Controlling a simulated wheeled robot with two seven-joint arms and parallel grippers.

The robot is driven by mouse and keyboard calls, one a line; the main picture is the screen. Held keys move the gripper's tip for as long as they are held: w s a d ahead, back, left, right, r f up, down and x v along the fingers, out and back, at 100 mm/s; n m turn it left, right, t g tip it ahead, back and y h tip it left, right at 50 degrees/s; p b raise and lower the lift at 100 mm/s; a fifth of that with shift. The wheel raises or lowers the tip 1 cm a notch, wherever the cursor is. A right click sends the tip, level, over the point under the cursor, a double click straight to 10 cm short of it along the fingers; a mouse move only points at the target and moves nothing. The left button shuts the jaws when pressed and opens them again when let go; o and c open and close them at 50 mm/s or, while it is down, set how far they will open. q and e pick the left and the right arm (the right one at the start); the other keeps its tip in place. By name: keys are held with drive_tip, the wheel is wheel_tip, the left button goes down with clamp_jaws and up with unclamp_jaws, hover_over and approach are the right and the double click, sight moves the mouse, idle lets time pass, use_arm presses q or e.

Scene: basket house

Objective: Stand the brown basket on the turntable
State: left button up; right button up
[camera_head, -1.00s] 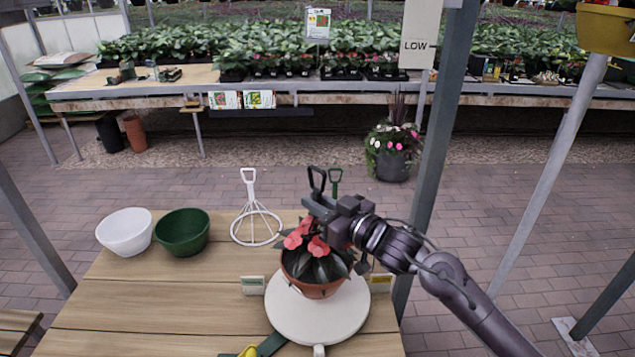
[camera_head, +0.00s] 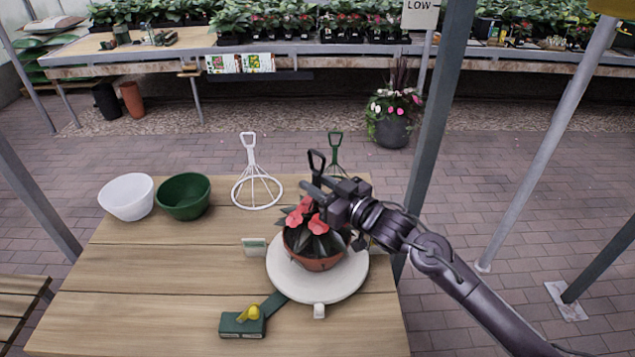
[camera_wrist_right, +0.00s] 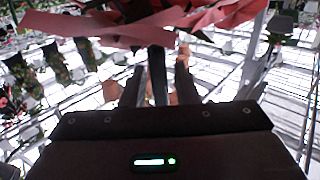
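The brown basket (camera_head: 316,264) is a round terracotta-brown bowl with dark leaves and red flowers. A black hanger handle (camera_head: 316,160) stands above it. In the head view the bowl looks nearly upright, over the middle of the white round turntable (camera_head: 288,284); I cannot tell whether its bottom touches the disc. My right gripper (camera_head: 322,192) is above the flowers at the basket's hanger. In the right wrist view its fingers (camera_wrist_right: 158,90) close on the thin hanger stem, with red petals (camera_wrist_right: 160,28) just above. The hanger's lower part is mostly hidden. My left gripper is not in view.
White (camera_head: 127,197) and green (camera_head: 184,196) bowls stand at the back left of the wooden table. White (camera_head: 257,192) and green (camera_head: 336,150) hangers stand behind the turntable. A small card (camera_head: 254,246) and a green box with a yellow knob (camera_head: 242,322) sit beside it. Front left is clear.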

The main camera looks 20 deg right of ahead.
drive_tip(key=shift+o, duration=0.7)
drive_tip(key=shift+r, duration=0.1)
drive_tip(key=b+v, duration=0.2)
drive_tip(key=v, duration=1)
